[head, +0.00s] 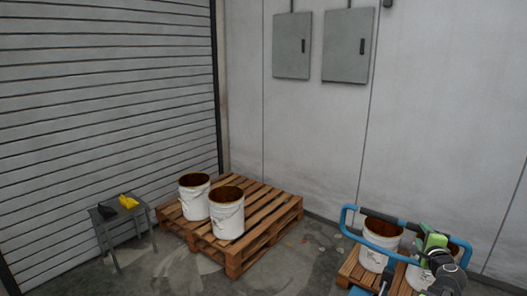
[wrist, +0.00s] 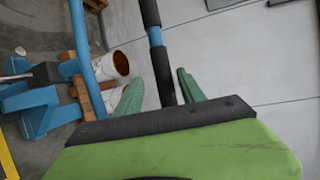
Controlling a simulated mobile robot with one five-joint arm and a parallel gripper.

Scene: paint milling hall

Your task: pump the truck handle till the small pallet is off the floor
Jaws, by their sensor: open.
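The truck handle (head: 347,218) is a blue loop with a dark crossbar at the lower right of the head view. In the wrist view the dark bar with a blue band (wrist: 155,38) runs down between the fingers of my gripper (wrist: 159,80). My green gripper (head: 430,234) is open around the bar; I cannot tell whether it touches. The small pallet (head: 352,265) stands behind the handle with white buckets (head: 373,261) on it, partly hidden by the handle and my arm. Blue truck parts (wrist: 38,105) show in the wrist view. Any gap under the pallet is hidden.
A larger wooden pallet (head: 262,245) with two white buckets (head: 227,213) stands left of centre. A small grey table (head: 104,215) with a yellow item (head: 129,201) and a black item is farther left.

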